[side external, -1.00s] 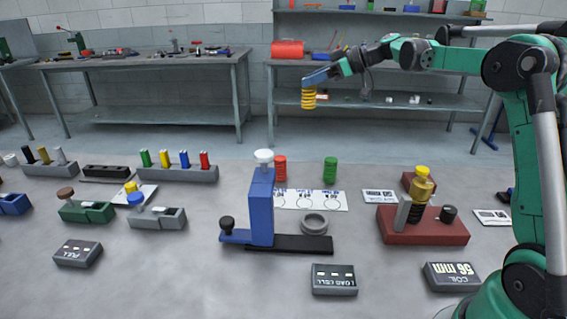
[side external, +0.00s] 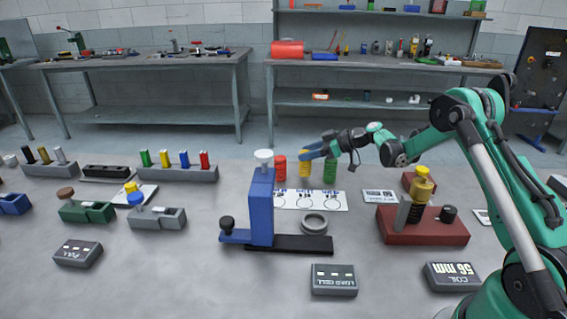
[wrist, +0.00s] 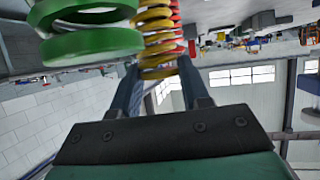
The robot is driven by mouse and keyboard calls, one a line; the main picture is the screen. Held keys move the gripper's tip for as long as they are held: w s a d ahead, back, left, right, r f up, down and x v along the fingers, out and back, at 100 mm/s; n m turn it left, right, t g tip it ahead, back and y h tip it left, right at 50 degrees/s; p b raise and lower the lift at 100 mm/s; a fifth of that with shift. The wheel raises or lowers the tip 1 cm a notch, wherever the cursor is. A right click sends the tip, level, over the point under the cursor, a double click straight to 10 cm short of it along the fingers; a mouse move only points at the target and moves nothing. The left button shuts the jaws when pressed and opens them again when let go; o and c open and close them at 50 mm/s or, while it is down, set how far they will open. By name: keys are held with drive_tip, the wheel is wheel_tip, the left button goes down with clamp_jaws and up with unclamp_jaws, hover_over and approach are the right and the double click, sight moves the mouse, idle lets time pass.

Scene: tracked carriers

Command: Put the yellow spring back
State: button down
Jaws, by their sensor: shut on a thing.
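My gripper (side external: 308,152) is shut on the yellow spring (side external: 304,168), which is upright between the red spring (side external: 279,168) and the green spring (side external: 330,173). The yellow spring's lower end is near the white card with printed circles (side external: 318,200); I cannot tell whether it touches. In the wrist view the yellow spring (wrist: 156,42) is between my gripper's two fingers (wrist: 158,85). The green spring (wrist: 92,44) is close on the left there, and part of the red spring (wrist: 178,30) shows behind the yellow one.
The blue press (side external: 261,205) with a white knob stands in front of the springs, with a grey ring (side external: 314,222) beside it. A dark red base (side external: 420,228) with a gold cylinder stands at right.

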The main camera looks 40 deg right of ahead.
drive_tip(key=shift+f, duration=0.75)
drive_tip(key=shift+f, duration=0.15)
drive_tip(key=shift+c, duration=2.1)
unclamp_jaws()
